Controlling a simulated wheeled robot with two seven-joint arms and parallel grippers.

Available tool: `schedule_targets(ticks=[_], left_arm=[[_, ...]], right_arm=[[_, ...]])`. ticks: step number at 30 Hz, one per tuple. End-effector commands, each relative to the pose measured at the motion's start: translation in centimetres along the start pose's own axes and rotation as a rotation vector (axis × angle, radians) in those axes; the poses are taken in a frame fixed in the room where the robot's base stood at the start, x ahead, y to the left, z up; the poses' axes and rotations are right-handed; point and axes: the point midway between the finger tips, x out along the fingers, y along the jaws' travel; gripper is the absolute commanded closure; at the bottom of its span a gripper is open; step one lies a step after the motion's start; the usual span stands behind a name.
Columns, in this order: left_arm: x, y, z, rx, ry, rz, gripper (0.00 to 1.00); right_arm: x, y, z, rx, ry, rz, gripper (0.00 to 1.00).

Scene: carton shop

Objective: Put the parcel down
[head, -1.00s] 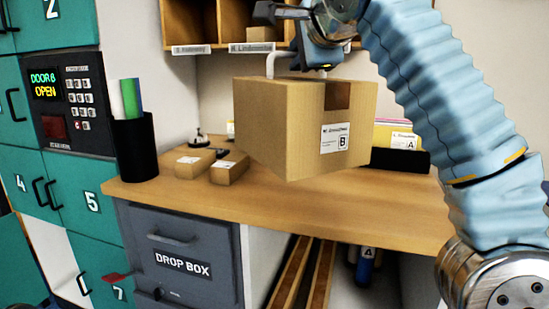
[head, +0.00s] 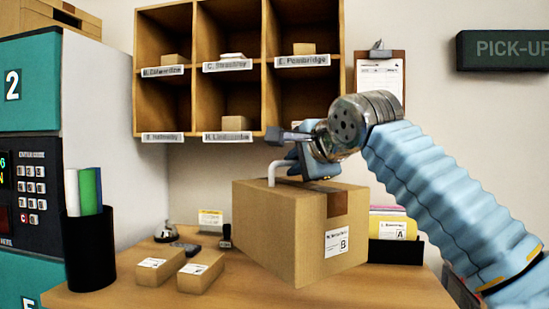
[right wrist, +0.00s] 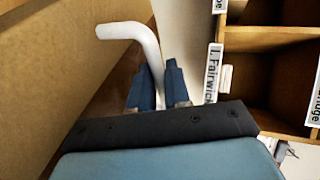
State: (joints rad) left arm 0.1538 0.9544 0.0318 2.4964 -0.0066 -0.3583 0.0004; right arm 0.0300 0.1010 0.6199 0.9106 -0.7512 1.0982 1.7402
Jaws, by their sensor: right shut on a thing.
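The parcel (head: 265,228) is a brown cardboard box with a white label marked B and a white bent handle (head: 280,168) on top. My right gripper (head: 294,164) is at the top of the parcel, shut on this handle. In the right wrist view, the handle (right wrist: 130,32) comes up between the two blue fingers (right wrist: 158,82), and the box's cardboard side (right wrist: 45,80) fills the left. The parcel shows over the wooden counter (head: 225,290); I cannot tell whether its bottom touches it. My left gripper is not in view.
Two small parcels (head: 160,267) and a bell (head: 166,233) are on the counter, left of the parcel. A black tray of envelopes (head: 397,250) is at the right. Pigeonholes (head: 267,70) hang behind.

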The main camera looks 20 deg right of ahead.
Motion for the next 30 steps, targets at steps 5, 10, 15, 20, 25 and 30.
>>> schedule_targets(ticks=[5, 10, 15, 20, 25, 30], left_arm=[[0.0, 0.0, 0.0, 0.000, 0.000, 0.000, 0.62], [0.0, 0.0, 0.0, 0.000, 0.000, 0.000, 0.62], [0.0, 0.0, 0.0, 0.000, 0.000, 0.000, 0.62], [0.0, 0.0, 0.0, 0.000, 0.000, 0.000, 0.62], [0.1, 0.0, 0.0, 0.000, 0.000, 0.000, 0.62], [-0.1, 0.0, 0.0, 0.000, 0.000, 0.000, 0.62]], right_arm=[[0.2, 1.6, -3.4, 0.002, 0.008, -0.004, 1.00], [1.0, 4.1, -5.1, 0.000, 0.004, -0.005, 1.00], [1.6, 5.9, -6.4, 0.001, 0.001, -0.007, 1.00], [1.8, 6.6, -7.0, 0.000, 0.001, -0.008, 1.00], [2.5, 8.5, -7.3, 0.001, 0.000, -0.006, 1.00], [3.0, 9.8, -7.2, 0.001, 0.000, -0.008, 1.00]])
